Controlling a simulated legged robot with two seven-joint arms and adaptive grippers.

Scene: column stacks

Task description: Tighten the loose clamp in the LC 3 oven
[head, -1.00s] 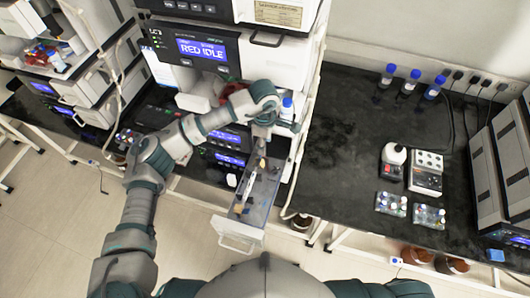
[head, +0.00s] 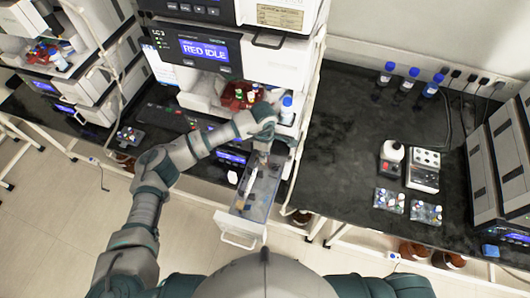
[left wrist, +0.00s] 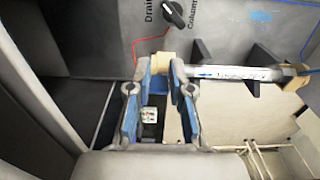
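The LC 3 oven drawer (head: 241,228) is pulled out from the lower part of the LC 3 stack (head: 205,50), whose screen reads RED IDLE. A pale, slim column (head: 247,182) lies inside. In the left wrist view the column (left wrist: 235,72) has tan end fittings and sits at dark wedge-shaped holders (left wrist: 266,56). I cannot tell which part is loose. My left gripper (head: 260,158) is over the drawer's inner end. The right fingertip is close to the column's left fitting (left wrist: 188,74); contact is unclear.
A Drain/Column knob (left wrist: 174,14) is at the top of the wrist view. A red tray (head: 238,97) and a blue-capped bottle (head: 287,110) stand in the stack above the drawer. The right bench (head: 335,140) has clear room, with bottles, vial racks and a mixer farther right.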

